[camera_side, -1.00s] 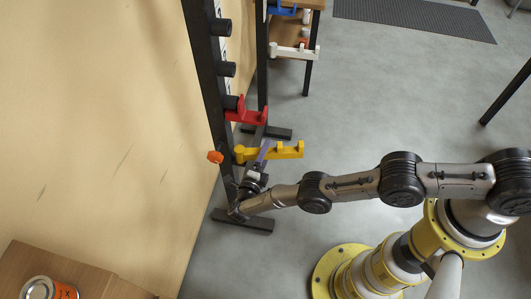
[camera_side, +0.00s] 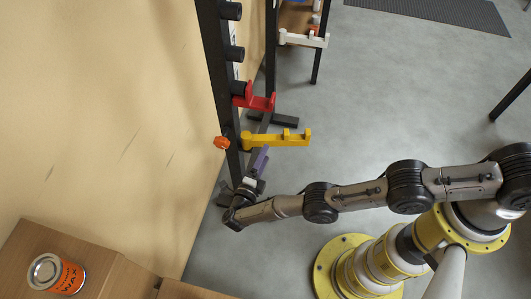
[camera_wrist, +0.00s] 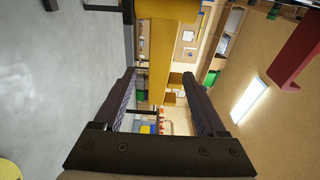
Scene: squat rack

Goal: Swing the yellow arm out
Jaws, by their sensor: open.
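The yellow arm (camera_side: 280,139) is mounted on the black upright and sticks out to the right, level, beside an orange knob (camera_side: 222,143). My gripper (camera_side: 261,160) is just below it in the side view, its purplish fingers pointing up towards the arm's underside near the upright. In the wrist view the yellow arm (camera_wrist: 156,55) runs down between my gripper's (camera_wrist: 157,76) spread fingers, nearer the left one. The fingers are open and not closed on it. Whether either finger touches it I cannot tell.
A red hook (camera_side: 258,101) sits on the same black upright (camera_side: 220,80) just above the yellow arm. A white arm (camera_side: 303,39) is on the further upright. A wooden wall is at left, with a wax can (camera_side: 58,275) on a box.

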